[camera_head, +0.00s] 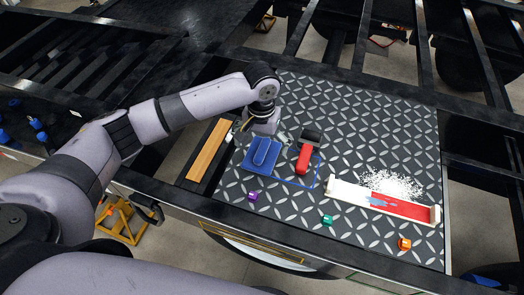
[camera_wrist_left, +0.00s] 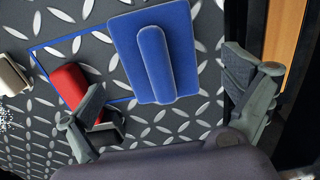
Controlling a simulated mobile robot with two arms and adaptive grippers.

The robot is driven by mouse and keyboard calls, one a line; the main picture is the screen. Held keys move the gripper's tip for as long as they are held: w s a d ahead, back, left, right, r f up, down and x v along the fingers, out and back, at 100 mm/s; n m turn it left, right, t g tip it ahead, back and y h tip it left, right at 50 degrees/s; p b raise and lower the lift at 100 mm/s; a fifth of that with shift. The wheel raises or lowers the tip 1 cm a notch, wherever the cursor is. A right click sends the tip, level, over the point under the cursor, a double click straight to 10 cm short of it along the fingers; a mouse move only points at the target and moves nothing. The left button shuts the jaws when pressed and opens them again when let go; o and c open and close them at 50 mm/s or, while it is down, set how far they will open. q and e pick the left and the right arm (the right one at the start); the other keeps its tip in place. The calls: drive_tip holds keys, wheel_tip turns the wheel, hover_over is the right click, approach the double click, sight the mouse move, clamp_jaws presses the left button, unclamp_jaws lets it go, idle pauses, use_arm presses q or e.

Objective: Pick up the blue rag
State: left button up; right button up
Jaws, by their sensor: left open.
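The blue rag (camera_head: 249,163) looks like a flat blue rectangle with a long rounded ridge on top. In the left wrist view the blue rag (camera_wrist_left: 127,50) lies ahead between the open fingers of my left gripper (camera_wrist_left: 165,75), with nothing gripped. Whether a finger touches it I cannot tell. My right gripper is not in view.
A red and black tool (camera_head: 304,158) lies right of the rag and close to the left finger in the wrist view. A wooden strip (camera_head: 209,150) lies left.

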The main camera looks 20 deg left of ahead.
use_arm(q)
drive_tip(key=shift+f, duration=1.45)
drive_tip(key=shift+c, duration=0.3)
drive_tip(key=c, duration=1.2)
